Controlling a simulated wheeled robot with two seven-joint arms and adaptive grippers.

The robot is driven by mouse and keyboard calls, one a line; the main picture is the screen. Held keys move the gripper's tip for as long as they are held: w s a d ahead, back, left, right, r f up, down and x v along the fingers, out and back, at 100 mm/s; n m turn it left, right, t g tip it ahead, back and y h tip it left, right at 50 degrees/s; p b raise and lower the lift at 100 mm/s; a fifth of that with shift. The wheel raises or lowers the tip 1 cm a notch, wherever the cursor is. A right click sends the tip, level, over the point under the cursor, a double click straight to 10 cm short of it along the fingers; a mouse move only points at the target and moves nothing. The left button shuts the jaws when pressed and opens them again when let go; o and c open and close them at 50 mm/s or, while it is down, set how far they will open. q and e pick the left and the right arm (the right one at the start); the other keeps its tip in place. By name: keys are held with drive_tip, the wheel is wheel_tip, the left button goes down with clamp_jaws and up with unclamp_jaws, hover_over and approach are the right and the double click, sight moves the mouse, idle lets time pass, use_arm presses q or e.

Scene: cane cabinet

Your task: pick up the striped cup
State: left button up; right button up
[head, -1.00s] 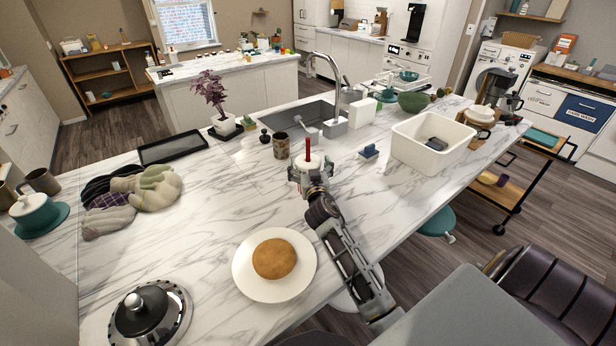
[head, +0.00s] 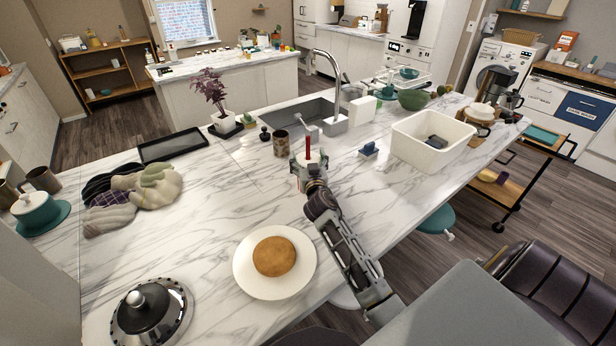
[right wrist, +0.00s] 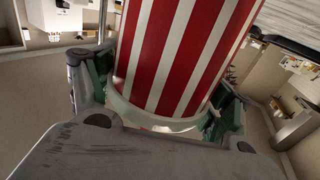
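The striped cup (right wrist: 182,55), red and white, fills the middle of the right wrist view. Its clear or pale base shows at the lower end, and the cup looks tilted in that picture. My right gripper (head: 308,172) has a finger on each side of it, with green pads against its sides, and is shut on it. In the head view the gripper is over the counter, left of the white basin, and hides most of the cup; a red upright piece sticks up there. I cannot tell the cup's height above the counter. My left gripper is not in view.
A plate with a bun (head: 274,257) lies nearer on the marble counter. A brown mug (head: 281,144) and the sink (head: 300,115) are behind the gripper. A blue-topped item (head: 368,150) and a white basin (head: 432,143) are to the right.

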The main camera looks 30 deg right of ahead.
drive_tip(key=c, duration=0.9)
drive_tip(key=shift+r, duration=0.15)
drive_tip(key=shift+r, duration=4.9)
